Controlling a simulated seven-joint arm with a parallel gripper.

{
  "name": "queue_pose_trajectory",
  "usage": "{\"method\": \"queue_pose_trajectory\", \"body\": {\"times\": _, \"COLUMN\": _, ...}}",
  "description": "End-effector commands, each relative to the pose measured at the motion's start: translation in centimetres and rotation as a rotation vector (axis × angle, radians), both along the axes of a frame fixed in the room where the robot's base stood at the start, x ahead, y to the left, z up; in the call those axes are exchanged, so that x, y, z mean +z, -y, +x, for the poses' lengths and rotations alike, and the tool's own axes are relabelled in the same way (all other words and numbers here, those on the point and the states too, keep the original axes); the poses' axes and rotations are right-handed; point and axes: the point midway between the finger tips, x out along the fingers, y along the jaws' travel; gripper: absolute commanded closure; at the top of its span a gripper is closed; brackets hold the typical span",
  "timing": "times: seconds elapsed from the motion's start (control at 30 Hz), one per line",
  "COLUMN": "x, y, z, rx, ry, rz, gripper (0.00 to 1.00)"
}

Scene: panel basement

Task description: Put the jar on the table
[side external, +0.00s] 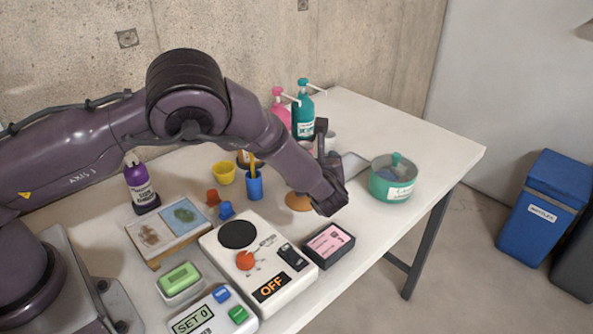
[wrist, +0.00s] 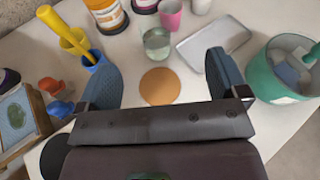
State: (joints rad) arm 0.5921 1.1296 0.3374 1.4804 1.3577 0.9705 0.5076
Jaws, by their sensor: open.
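A clear greenish glass jar or cup (wrist: 156,43) stands on the white table (wrist: 130,55), just beyond a round orange-brown coaster (wrist: 160,86) in the wrist view. A teal round container (wrist: 270,78) with a label holds several grey-blue pieces; it stands at the right and also shows in the side view (side external: 390,190). I cannot tell which of these is the jar. My gripper (wrist: 161,78) is open and empty, its fingers either side of the coaster; in the side view it (side external: 330,165) is above the table, hiding part of what is behind.
A flat silver tray (wrist: 213,42) lies left of the teal container. A blue cup (side external: 254,188), yellow cup (side external: 223,174) and pump bottles (side external: 303,110) stand around. The table's right corner is clear.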

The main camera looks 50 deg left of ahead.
Motion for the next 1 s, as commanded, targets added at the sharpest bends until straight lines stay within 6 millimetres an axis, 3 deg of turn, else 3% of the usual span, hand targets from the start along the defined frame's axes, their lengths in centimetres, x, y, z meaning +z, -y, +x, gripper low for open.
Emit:
{"method": "queue_pose_trajectory", "body": {"times": 0.17, "x": -1.3, "y": -0.1, "z": -0.5, "rx": 0.007, "ry": -0.125, "rz": -0.021, "gripper": 0.08}}
{"method": "queue_pose_trajectory", "body": {"times": 0.5, "x": -3.6, "y": -4.7, "z": 2.3, "rx": 0.002, "ry": -0.136, "rz": -0.012, "gripper": 0.08}}
{"method": "queue_pose_trajectory", "body": {"times": 0.77, "x": -4.4, "y": -6.3, "z": 3.3, "rx": 0.001, "ry": -0.137, "rz": -0.011, "gripper": 0.08}}
{"method": "queue_pose_trajectory", "body": {"times": 1.0, "x": -6.0, "y": -9.0, "z": 4.9, "rx": 0.003, "ry": -0.135, "rz": -0.013, "gripper": 0.08}}
